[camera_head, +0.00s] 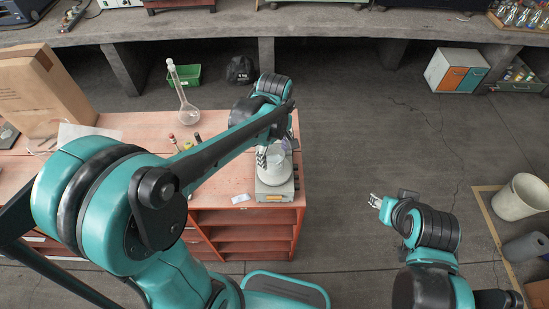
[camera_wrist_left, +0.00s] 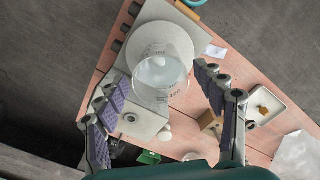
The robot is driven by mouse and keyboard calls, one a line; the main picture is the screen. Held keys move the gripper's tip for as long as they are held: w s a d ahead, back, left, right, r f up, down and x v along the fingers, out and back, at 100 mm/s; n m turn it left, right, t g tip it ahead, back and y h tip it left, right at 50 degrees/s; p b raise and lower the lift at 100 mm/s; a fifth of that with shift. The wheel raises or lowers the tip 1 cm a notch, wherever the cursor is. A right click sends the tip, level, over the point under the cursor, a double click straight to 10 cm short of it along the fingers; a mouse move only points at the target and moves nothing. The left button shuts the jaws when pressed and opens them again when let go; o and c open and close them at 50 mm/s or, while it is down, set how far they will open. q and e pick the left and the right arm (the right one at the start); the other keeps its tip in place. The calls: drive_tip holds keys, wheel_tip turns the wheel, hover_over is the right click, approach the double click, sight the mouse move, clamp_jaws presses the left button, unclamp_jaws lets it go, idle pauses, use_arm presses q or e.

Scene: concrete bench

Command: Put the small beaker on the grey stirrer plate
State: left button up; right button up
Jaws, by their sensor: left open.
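The small clear beaker (camera_head: 277,159) stands upright on the round white top of the grey stirrer plate (camera_head: 275,192), near the bench's right end. In the left wrist view the beaker (camera_wrist_left: 160,75) overlaps the lower part of the white disc of the stirrer plate (camera_wrist_left: 181,37). My left gripper (camera_head: 271,157) is at the beaker in the head view. In the left wrist view it is open (camera_wrist_left: 157,82), with a finger on each side of the beaker and visible gaps. My right gripper (camera_head: 376,201) hangs over the floor at right, away from the bench; its jaw opening is too small to judge.
A cardboard box (camera_head: 45,85) stands at the far left. A white card (camera_head: 241,198) lies near the bench's front edge.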

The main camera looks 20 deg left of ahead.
use_arm(q)
wheel_tip(320, 180, up, 8)
drive_tip(key=f+p, duration=0.1)
drive_tip(key=s+a+m+t, duration=0.4)
drive_tip(key=s+m+t, duration=0.3)
drive_tip(key=s+m, duration=0.3)
drive_tip(key=shift+s+a+r+m, duration=0.15)
drive_tip(key=shift+a+r+m, duration=0.2)
drive_tip(key=shift+m, duration=0.75)
drive_tip(key=shift+f, duration=0.2)
